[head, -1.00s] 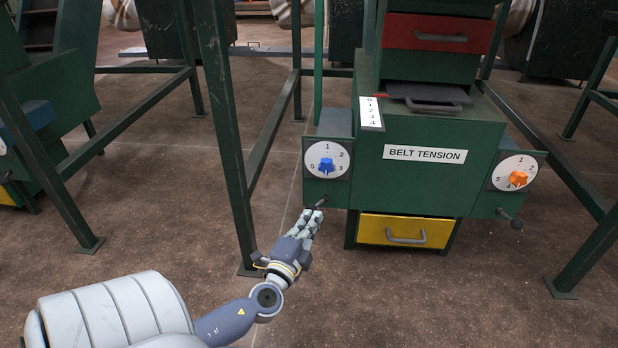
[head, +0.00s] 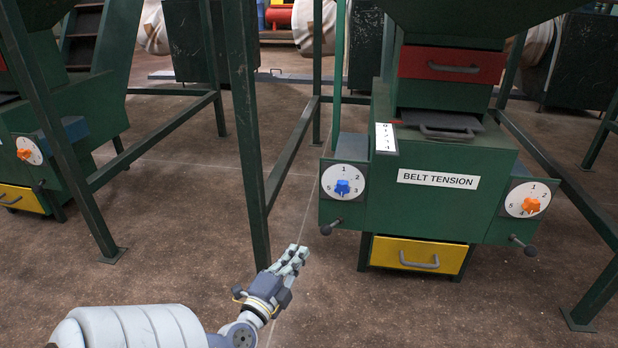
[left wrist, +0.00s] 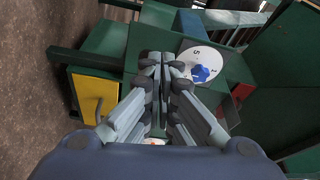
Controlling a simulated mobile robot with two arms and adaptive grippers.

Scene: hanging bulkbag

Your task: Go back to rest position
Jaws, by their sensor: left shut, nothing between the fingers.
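My left gripper (head: 290,262) is in the lower middle of the head view, in front of a green frame leg. It is shut and empty, and it is apart from the machine. In the left wrist view its fingers (left wrist: 160,62) are together, pointing toward a green machine with a white dial. My right gripper is not in view.
The green BELT TENSION machine (head: 440,205) has a blue-knob dial (head: 343,182), an orange-knob dial (head: 528,200), a lever (head: 331,227) and a yellow drawer (head: 418,255). A green frame leg (head: 246,130) stands close behind my gripper. The brown floor in front is clear.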

